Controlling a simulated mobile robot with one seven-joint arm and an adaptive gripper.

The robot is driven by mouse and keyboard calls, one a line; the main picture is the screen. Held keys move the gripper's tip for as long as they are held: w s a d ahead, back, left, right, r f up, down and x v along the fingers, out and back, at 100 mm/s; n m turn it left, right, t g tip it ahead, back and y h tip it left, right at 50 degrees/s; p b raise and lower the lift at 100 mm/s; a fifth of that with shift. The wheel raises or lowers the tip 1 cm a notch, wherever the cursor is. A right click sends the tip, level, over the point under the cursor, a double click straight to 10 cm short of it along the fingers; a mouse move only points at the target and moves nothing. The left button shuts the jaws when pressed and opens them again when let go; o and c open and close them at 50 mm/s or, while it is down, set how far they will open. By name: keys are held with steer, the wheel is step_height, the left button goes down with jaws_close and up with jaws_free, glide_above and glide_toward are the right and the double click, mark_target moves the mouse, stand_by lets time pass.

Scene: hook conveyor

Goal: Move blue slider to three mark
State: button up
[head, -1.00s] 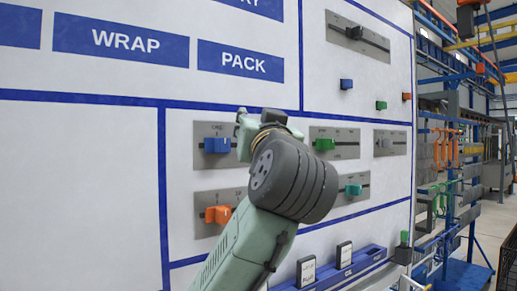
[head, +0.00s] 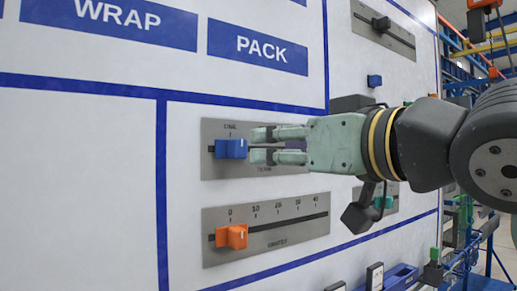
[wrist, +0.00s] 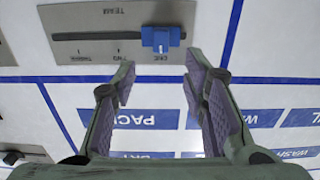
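The blue slider (head: 231,148) sits at the left end of the slot in its grey plate (head: 216,128). In the wrist view, which is turned over, the blue slider (wrist: 160,38) is at the right end of the slot, by a mark that seems to read ONE; the mark at the far end is too small to read surely. My gripper (head: 260,145) points left across the plate, its tips just right of the slider. In the wrist view my gripper (wrist: 160,80) has its fingers apart with nothing between them, and the slider lies just beyond the tips.
An orange slider (head: 231,236) sits on a numbered plate (head: 265,255) just below. A teal slider (head: 383,201) is partly behind my arm. A dark slider (head: 380,23) is on the upper right plate. WRAP and PACK signs (head: 257,47) are above on the flat board.

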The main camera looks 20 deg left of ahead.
mark_target(242, 147)
steer(key=p+x, duration=0.2)
steer(key=x, duration=0.8)
steer(key=shift+w+a, duration=0.15)
steer(key=shift+a, duration=0.1)
steer(key=shift+c, duration=0.2)
jaws_close()
stand_by(0.3)
